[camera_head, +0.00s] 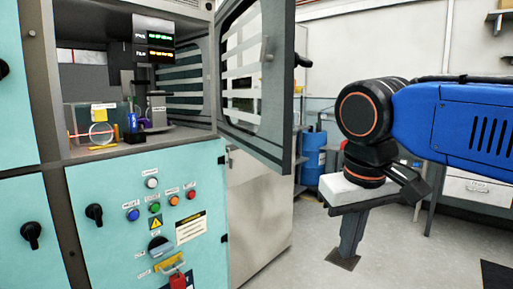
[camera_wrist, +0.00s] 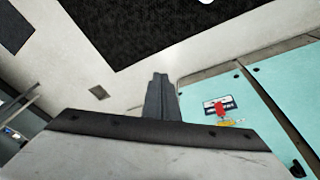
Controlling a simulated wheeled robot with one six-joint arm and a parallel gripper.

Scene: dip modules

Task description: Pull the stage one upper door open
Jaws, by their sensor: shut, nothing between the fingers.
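An upper door (camera_head: 284,90) with a dark grey frame and a window stands wide open, swung out from the right side of the cabinet opening. No label on it names a stage. A black handle (camera_head: 302,61) sticks out from its far right side. My gripper (camera_head: 350,250) has a white body and grey fingers. It hangs to the right of the door, apart from it, with the fingers pointing down over the floor. In the wrist view my gripper (camera_wrist: 160,76) shows its fingers together, with nothing between them.
The teal lower panel (camera_head: 110,190) carries buttons, a black knob (camera_head: 94,214) and a red padlock (camera_head: 178,281). Inside the opening sits a clear box (camera_head: 98,121). Blue drums (camera_head: 313,150) and a workbench stand behind. The floor (camera_head: 310,255) around my gripper is clear.

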